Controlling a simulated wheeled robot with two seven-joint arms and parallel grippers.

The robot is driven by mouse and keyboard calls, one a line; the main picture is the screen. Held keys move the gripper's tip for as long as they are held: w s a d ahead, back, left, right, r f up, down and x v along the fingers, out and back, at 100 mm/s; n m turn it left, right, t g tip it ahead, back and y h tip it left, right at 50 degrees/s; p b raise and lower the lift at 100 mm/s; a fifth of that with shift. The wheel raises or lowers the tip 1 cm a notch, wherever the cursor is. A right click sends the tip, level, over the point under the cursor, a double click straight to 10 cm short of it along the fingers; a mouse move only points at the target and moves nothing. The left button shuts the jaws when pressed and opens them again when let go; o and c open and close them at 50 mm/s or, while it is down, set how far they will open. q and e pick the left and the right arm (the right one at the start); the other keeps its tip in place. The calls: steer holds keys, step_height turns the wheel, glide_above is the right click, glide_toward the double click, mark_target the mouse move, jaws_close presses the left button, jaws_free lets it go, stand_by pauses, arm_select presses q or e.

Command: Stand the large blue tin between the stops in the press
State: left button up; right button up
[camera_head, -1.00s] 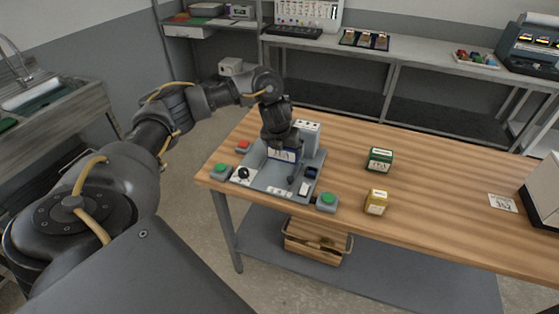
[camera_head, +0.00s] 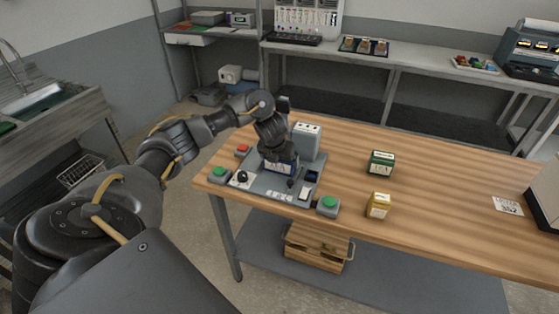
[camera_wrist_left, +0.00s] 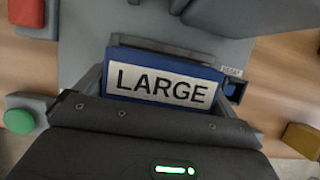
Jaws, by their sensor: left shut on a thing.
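The large blue tin (camera_wrist_left: 163,82), with a white label reading LARGE, is held in my left gripper (camera_wrist_left: 158,98) in the left wrist view. The stops and the tin's underside are hidden by the gripper, so I cannot tell if the tin touches the plate. My right gripper is out of view.
A green tin (camera_head: 381,162) and a yellow tin (camera_head: 378,205) stand on the wooden table to the right. Green buttons (camera_head: 328,203) (camera_head: 219,173) and a red button (camera_head: 242,150) sit around the press. The table's right part is mostly clear.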

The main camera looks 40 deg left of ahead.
arm_select(q)
steer(key=o, duration=0.7)
steer(key=shift+f, duration=0.15)
steer(key=shift+o, duration=0.2)
steer(key=p+v, duration=0.5)
steer(key=v, duration=0.7)
